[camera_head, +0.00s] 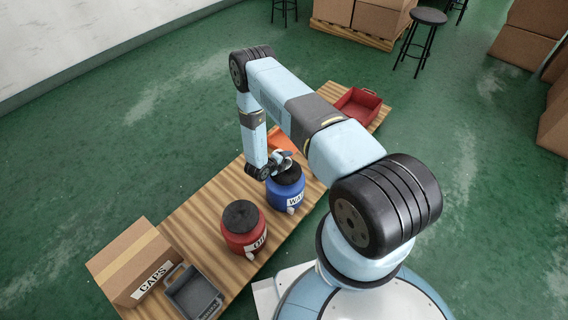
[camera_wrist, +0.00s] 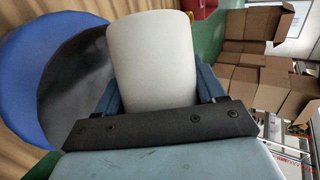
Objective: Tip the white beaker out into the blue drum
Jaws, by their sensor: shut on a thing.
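The blue drum (camera_head: 286,190), with a dark round top and a label starting "WA", stands on the wooden table beside a red drum. My gripper (camera_head: 274,165) is over the back left edge of the blue drum's top. In the wrist view it is shut on the white beaker (camera_wrist: 153,60), with a finger on each side. The blue drum's rim (camera_wrist: 18,90) and dark top show to the left of the beaker in that view. The beaker's mouth and contents are hidden, and I cannot tell how far it is tilted. In the head view it is mostly hidden by my gripper.
The red drum (camera_head: 243,228), labelled "OIL", stands close to the left. A "CAPS" carton (camera_head: 131,262) and a dark grey tray (camera_head: 194,293) are at the table's near left end. An orange item (camera_head: 283,141) and a red tray (camera_head: 358,105) lie beyond my arm.

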